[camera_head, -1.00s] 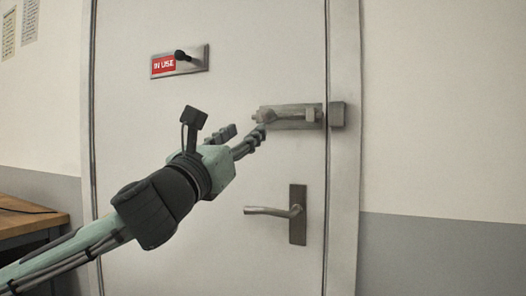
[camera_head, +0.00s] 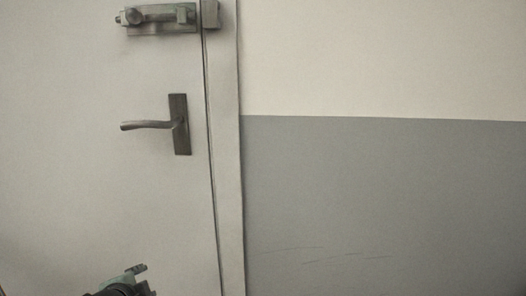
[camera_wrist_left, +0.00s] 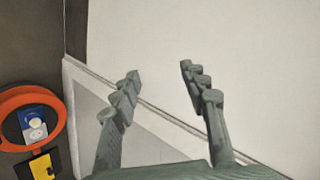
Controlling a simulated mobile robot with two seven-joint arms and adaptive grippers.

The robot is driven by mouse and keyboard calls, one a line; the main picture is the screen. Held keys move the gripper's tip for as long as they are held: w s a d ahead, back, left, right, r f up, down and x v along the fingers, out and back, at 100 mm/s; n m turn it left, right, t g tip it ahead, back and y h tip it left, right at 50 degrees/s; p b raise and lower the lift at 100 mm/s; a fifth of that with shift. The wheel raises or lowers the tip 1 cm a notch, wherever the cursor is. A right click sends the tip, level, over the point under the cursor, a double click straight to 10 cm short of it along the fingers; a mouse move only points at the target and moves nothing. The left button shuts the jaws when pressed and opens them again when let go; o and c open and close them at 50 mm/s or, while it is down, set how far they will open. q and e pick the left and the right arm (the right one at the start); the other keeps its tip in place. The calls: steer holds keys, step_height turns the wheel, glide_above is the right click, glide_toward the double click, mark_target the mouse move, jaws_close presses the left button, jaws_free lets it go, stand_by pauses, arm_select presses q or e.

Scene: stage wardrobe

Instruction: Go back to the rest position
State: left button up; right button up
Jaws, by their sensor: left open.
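My left gripper (camera_head: 130,280) shows only in part at the bottom edge of the head view, low in front of the white door (camera_head: 80,150). In the left wrist view my left gripper (camera_wrist_left: 163,76) has its two fingers spread apart with nothing between them. It is clear of the door's bolt (camera_head: 160,18) and of the lever handle (camera_head: 150,125). My right gripper is in neither view.
The door frame (camera_head: 228,150) stands right of the handle, then a bare wall (camera_head: 380,190), grey below and cream above. The left wrist view shows an orange ring-shaped thing (camera_wrist_left: 62,105) with a blue-and-white socket (camera_wrist_left: 35,125) at the left.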

arm_select(q)
steer(key=s+f+n+g, duration=0.7)
steer(key=s+f+n, duration=0.4)
steer(key=s+f, duration=1.4)
steer(key=shift+s+d+f, duration=0.25)
steer(key=shift+s+d, duration=0.05)
steer(key=shift+d, duration=0.05)
steer(key=shift+o, duration=0.2)
